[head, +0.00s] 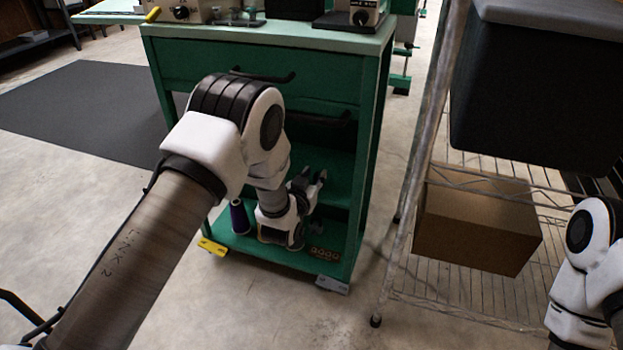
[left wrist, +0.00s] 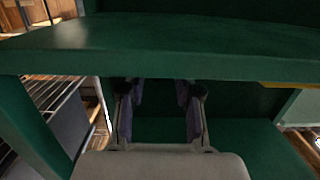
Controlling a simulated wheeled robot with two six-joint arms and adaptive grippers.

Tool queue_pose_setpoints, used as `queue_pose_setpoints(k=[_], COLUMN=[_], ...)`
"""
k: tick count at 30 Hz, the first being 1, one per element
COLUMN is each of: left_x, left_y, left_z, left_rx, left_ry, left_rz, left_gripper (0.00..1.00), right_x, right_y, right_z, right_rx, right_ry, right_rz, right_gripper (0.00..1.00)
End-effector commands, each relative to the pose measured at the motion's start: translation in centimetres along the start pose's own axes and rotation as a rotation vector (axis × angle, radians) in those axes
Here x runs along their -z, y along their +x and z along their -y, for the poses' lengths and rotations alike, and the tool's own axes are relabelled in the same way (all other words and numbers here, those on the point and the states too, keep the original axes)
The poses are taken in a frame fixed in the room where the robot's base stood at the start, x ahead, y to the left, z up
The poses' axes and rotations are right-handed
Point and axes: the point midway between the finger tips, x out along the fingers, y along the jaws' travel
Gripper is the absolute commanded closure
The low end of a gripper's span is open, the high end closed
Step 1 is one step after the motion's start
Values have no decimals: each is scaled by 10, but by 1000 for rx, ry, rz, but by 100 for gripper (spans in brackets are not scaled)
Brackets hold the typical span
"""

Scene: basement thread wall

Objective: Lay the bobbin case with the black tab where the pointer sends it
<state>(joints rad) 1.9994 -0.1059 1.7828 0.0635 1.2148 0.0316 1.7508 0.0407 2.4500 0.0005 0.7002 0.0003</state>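My left arm reaches into the open lower part of a green cabinet (head: 258,98). My left gripper (head: 309,184) is open there, its fingers apart. In the left wrist view the two fingers of this gripper (left wrist: 160,95) stand apart below a green shelf edge, with nothing visible between them. Several small tan round pieces (head: 322,254) lie in a row at the right front of the cabinet's bottom shelf; they are too small to tell what they are. I cannot make out a bobbin case with a black tab or a pointer. My right gripper is out of view; only part of its arm shows at right.
A dark purple thread spool (head: 239,217) stands left of my left wrist. A yellow piece (head: 212,247) and a grey piece (head: 332,285) sit at the cabinet's front bottom corners. A wire rack with a cardboard box (head: 475,232) and dark bin (head: 540,90) stands right.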

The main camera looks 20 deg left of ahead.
Motion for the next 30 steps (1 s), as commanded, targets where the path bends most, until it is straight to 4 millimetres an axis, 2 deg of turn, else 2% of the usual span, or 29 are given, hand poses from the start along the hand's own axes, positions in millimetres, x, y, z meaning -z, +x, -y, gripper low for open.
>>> queue_pose_setpoints(k=[2,5,12,15,19,25,26,28,29,30], left_x=[3,5,6,4,3,0,-5,-29,-46,-73], left_y=[-4,-21,-83,-104,-118,-121,-123,-133,-140,-156], left_z=[0,0,0,0,0,0,1,7,10,16], left_rx=[0,0,1,0,0,1,3,13,20,29], left_ry=[0,0,1,1,0,0,-1,-2,-3,-4], left_rz=[2,3,5,4,2,6,23,115,180,290], left_gripper=[67,67,67,67,67,67,67,67,67,67], right_x=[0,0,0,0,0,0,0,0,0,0], right_y=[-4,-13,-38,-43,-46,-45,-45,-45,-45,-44], right_z=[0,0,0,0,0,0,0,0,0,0], right_rx=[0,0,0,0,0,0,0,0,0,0], right_ry=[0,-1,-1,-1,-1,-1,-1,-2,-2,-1], right_rz=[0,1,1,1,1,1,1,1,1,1], right_gripper=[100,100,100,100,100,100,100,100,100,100])
